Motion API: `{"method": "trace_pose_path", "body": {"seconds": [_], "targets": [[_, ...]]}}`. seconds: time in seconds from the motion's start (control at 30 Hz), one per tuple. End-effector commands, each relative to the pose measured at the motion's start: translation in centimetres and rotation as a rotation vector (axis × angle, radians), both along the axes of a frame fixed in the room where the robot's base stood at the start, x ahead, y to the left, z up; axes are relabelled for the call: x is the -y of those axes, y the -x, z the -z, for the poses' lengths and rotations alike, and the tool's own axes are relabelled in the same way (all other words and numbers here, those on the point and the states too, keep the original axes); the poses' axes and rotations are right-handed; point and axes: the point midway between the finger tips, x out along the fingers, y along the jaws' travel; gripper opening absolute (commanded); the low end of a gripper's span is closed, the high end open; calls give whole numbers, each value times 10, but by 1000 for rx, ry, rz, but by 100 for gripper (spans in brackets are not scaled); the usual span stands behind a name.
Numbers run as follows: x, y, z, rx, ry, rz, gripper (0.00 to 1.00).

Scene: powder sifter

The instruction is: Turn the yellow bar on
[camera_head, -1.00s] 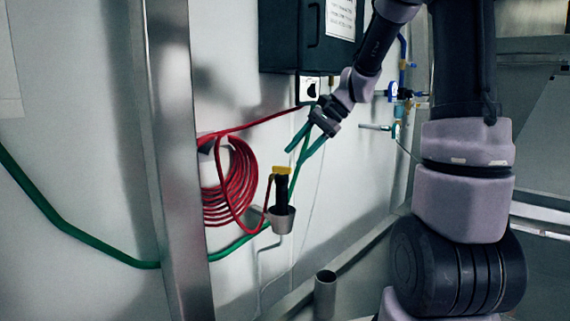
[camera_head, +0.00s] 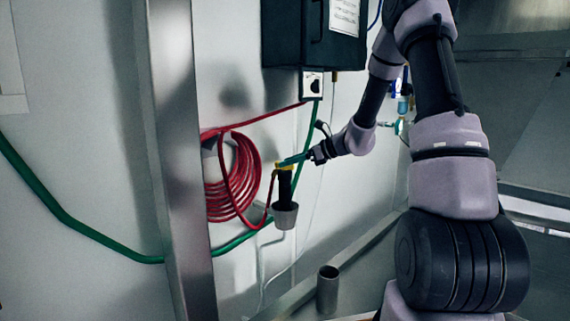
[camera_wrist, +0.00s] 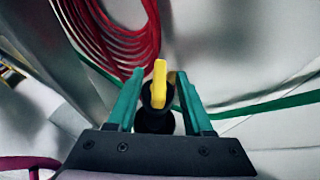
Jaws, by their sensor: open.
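The yellow bar (camera_wrist: 159,84) sits on top of a black cylindrical body (camera_head: 284,186) that stands in a grey cup-shaped holder (camera_head: 284,216) by the wall. My gripper (camera_wrist: 158,90) is open, with its two teal fingers on either side of the bar in the wrist view. The bar lies between the fingers, with a gap visible on its left; whether either finger touches it I cannot tell. In the head view my gripper (camera_head: 286,161) reaches in from the right at the bar's height and partly hides the bar.
A coiled red hose (camera_head: 232,180) hangs on the wall just left of the bar. A green hose (camera_head: 95,234) runs along the wall. A metal post (camera_head: 178,150) stands further left, and a dark box (camera_head: 305,35) is above. An open grey pipe (camera_head: 327,290) stands below.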

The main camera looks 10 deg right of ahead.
Motion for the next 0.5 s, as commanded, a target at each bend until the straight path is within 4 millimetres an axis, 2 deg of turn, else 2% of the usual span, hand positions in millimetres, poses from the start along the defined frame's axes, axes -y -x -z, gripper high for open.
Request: {"method": "trace_pose_path", "body": {"seconds": [0.2,0.47,0.5], "targets": [[-14,-9,7,1,2,-1,51],[-16,-10,7,1,2,0,51],[-15,-10,7,1,2,0,47]]}}
